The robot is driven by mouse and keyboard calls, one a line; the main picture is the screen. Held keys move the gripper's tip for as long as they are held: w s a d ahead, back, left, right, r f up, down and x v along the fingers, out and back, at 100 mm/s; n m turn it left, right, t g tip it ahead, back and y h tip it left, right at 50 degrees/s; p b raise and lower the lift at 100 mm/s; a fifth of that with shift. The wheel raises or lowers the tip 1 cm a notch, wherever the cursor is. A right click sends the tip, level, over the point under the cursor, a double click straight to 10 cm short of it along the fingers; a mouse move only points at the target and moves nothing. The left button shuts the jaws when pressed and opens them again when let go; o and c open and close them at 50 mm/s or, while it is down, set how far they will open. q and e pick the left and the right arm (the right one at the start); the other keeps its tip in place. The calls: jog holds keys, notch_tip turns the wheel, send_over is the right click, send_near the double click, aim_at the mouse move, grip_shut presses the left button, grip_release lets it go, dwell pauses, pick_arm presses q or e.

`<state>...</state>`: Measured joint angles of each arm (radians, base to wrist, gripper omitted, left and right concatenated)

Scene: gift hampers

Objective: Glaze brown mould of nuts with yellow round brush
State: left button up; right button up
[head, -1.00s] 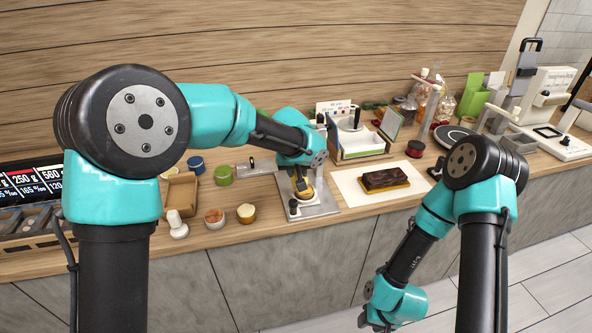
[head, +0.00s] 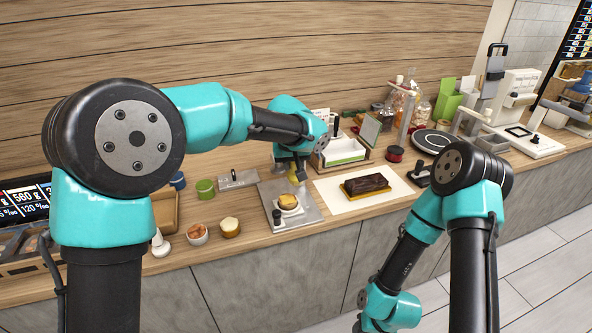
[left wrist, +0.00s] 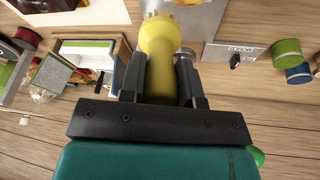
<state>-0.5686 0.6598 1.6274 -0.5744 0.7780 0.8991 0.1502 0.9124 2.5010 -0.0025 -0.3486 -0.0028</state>
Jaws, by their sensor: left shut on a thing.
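My left gripper (head: 298,174) is shut on the yellow round brush (head: 294,177), which hangs above the back of a metal plate. In the left wrist view the brush's rounded yellow body (left wrist: 160,42) sticks out beyond the two fingers. A round golden-brown piece (head: 288,201) sits in a white dish on the plate, just in front of the brush and apart from it. I cannot tell for sure whether it is the brown mould of nuts. A dark brown block (head: 366,184) lies on a yellow base to the right. My right gripper is below the picture's edge.
The metal plate (head: 308,213) has a dark knob at its front left. A white sheet (head: 333,197) lies under the brown block. Two small bowls, one with orange contents (head: 197,233) and one cream-topped (head: 230,227), stand left. Green (head: 205,188) and blue tins stand behind.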

pick_arm(q)
jog(key=shift+r, duration=1.4)
jog(key=shift+f, duration=0.4)
jog(key=shift+a+r, duration=0.1)
